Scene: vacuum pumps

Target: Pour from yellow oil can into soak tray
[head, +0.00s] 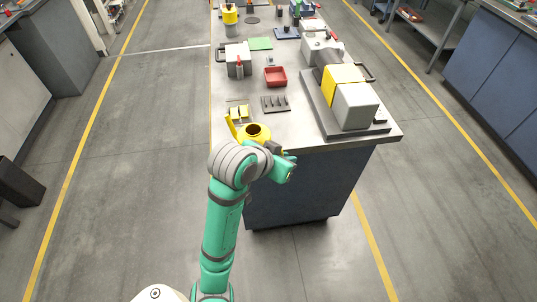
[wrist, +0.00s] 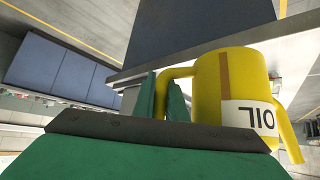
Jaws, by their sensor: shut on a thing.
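The yellow oil can (head: 244,138) is at the near edge of the workbench, with its dark round opening facing up and its spout to the left. My gripper (head: 272,148) is at the can's right side. In the wrist view the can (wrist: 207,85) carries an upside-down OIL label, and my gripper's green fingers (wrist: 164,98) are shut on its handle. The can looks about upright in the head view. A red open tray (head: 275,84), seemingly the soak tray, sits on the bench beyond the can. Its inside looks empty.
Small yellow blocks (head: 239,112) and a dark rack with pegs (head: 274,104) lie between can and tray. A large grey and yellow pump (head: 356,105) stands on a plate at right. A grey box (head: 238,67) stands left of the tray.

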